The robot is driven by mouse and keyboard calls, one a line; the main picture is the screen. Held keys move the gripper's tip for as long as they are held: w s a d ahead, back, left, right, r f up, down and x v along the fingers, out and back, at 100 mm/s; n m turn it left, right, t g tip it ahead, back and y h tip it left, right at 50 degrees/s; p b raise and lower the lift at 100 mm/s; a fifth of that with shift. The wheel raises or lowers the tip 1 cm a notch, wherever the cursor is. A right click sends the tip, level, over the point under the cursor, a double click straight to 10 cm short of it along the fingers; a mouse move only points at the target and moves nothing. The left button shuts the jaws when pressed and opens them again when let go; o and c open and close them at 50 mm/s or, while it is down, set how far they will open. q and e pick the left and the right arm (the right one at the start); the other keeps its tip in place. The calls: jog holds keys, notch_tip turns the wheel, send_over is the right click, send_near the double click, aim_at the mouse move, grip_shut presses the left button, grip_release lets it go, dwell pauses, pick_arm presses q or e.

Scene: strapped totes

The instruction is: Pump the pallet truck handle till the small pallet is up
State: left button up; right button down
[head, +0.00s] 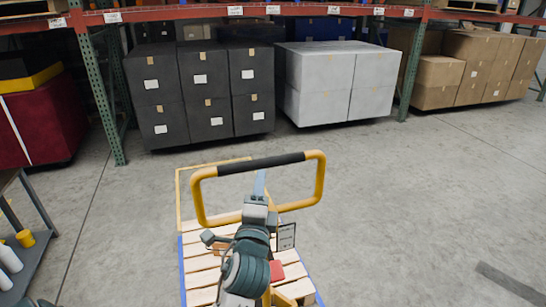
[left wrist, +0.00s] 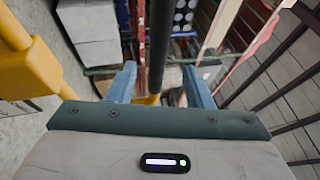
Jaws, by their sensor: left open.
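The pallet truck handle (head: 321,185) is a yellow loop with a black grip (head: 262,163) across its top. My left gripper (head: 260,186) points up inside the loop, just below the grip. In the left wrist view its two blue fingers (left wrist: 160,85) are apart, and the dark grip (left wrist: 158,40) runs between them in the picture. I cannot tell whether it lies fully between the fingers or just beyond them. The small wooden pallet (head: 199,278) is low behind my arm, which hides much of it. My right gripper is not in view.
Black boxes (head: 155,75), white boxes (head: 335,75) and brown cartons (head: 435,80) stand under a green and orange rack. A grey cart (head: 35,270) is at the lower left, near a dark red block (head: 50,120).

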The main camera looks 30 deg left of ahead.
aim_at(262, 168)
pick_arm(q)
jog(key=p+x, duration=0.2)
jog(key=x, duration=0.7)
jog(key=shift+w+a+p, duration=0.15)
jog(key=shift+a+p, duration=0.1)
jog(key=shift+p, duration=0.15)
jog(key=shift+w+a, duration=0.2)
jog(key=shift+d, duration=0.1)
grip_shut()
